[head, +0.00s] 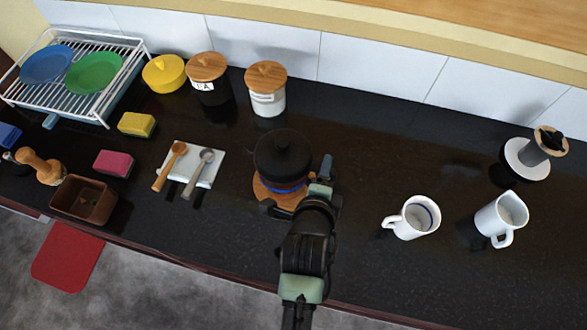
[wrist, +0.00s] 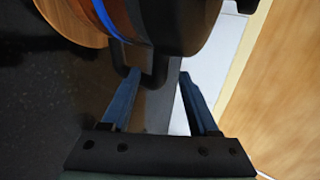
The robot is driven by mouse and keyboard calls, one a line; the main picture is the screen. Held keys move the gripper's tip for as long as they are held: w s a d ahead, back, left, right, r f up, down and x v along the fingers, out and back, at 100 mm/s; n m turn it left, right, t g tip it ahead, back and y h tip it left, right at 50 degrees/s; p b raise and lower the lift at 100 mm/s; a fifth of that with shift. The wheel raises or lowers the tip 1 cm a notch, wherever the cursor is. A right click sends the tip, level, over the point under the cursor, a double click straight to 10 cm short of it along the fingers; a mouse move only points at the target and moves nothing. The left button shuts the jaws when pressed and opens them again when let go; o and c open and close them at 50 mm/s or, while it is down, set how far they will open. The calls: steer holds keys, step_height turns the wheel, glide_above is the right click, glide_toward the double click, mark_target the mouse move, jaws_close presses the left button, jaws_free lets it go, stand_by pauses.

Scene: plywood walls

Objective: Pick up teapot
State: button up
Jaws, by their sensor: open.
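The teapot (head: 283,153) is black and rounded with a knobbed lid and a blue band low on its body. It stands upright on a round wooden trivet (head: 262,192) on the dark counter. My gripper (head: 303,186) is at its front side, and the arm covers part of the teapot's lower front. In the wrist view the teapot (wrist: 180,22) fills the top, tilted by the camera angle. The two blue fingers of my gripper (wrist: 154,78) are apart, with a dark loop that looks like the handle (wrist: 133,78) near the left fingertip. Contact cannot be told.
A white cloth (head: 207,162) with two spoons lies to the left. A white mug (head: 417,217) and a white pitcher (head: 502,218) stand to the right. Two wooden-lidded canisters (head: 267,100) (head: 208,90) stand behind. The counter between teapot and mug is clear.

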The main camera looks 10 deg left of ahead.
steer(key=shift+w+f, duration=0.1)
steer(key=shift+w, duration=0.05)
jaws_close()
stand_by(1.3)
steer(key=shift+w+r, duration=0.1)
steer(key=shift+r, duration=0.15)
